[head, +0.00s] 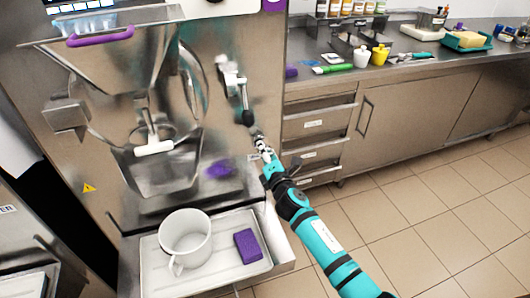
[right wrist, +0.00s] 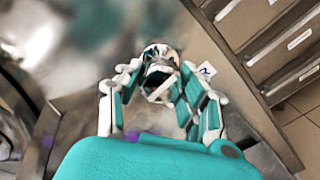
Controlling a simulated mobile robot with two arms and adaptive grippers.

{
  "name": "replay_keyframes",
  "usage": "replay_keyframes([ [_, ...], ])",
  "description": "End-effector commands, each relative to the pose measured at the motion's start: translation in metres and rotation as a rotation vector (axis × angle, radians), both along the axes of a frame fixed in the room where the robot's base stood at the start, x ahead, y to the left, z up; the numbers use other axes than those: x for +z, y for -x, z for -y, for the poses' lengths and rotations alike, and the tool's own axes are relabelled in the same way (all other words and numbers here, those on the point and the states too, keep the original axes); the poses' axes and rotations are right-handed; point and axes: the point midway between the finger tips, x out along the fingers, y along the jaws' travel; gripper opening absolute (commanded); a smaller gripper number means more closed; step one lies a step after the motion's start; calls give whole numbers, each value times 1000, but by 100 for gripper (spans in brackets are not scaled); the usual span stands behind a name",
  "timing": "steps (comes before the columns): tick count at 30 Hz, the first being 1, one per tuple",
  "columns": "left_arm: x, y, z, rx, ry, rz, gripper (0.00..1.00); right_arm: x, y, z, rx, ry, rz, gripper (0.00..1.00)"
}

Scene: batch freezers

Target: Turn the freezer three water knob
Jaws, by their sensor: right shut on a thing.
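A freezer (head: 225,35) with a brushed metal front fills the left of the head view. A metal fitting (head: 232,78) on its front has a lever that ends in a black tip (head: 248,118). My right gripper (head: 259,140) is at the machine's right edge, just below that black tip. In the right wrist view, the fingers of my right gripper (right wrist: 158,92) are shut around a small round metal and dark piece, seemingly the water knob (right wrist: 157,55). The fingers hide most of it. My left gripper is not in view.
A white jug (head: 186,236) and a purple sponge (head: 248,246) are on the tray (head: 218,270) below the spout. A steel counter (head: 415,72) with drawers and small items stands behind on the right. The tiled floor (head: 440,215) there is clear.

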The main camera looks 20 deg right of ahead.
Motion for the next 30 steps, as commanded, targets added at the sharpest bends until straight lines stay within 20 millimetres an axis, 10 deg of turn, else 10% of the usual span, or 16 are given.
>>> replay_keyframes([
  [8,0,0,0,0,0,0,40,-1,0,0,-1,-3,-3,6],
  [9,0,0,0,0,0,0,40,-1,0,0,-1,-3,-3,43],
  [14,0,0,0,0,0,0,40,-1,0,0,0,-2,-2,63],
  [30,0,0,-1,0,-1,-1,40,0,36,1,1,1,-2,63],
])
